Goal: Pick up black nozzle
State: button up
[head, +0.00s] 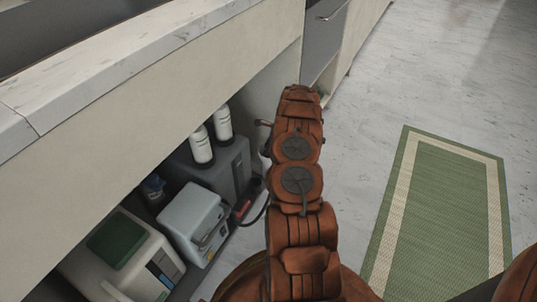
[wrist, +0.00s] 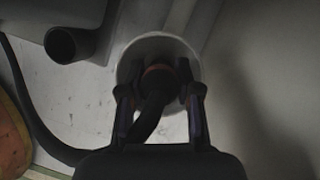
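The black nozzle (wrist: 157,82), with a reddish-brown band, shows in the middle of the wrist view. It sits over or in a round pale cup-like holder (wrist: 157,38). A dark hose curves down from it toward my gripper's palm. My gripper (wrist: 160,93) has one finger on each side of the nozzle, and gaps seem to show between fingers and nozzle, so it looks open. The view is dark, and any contact at the fingertips is hard to make out. In the head view my arm hides most of the gripper, and I cannot pick out the nozzle.
A dark pipe end (wrist: 68,44) and a black hose (wrist: 28,115) lie left in the wrist view. In the head view, a shelf under the marble counter (head: 110,62) holds a grey machine (head: 218,172), white bottles (head: 201,146) and appliances. A green mat (head: 440,205) lies on open floor.

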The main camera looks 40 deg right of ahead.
grip_shut()
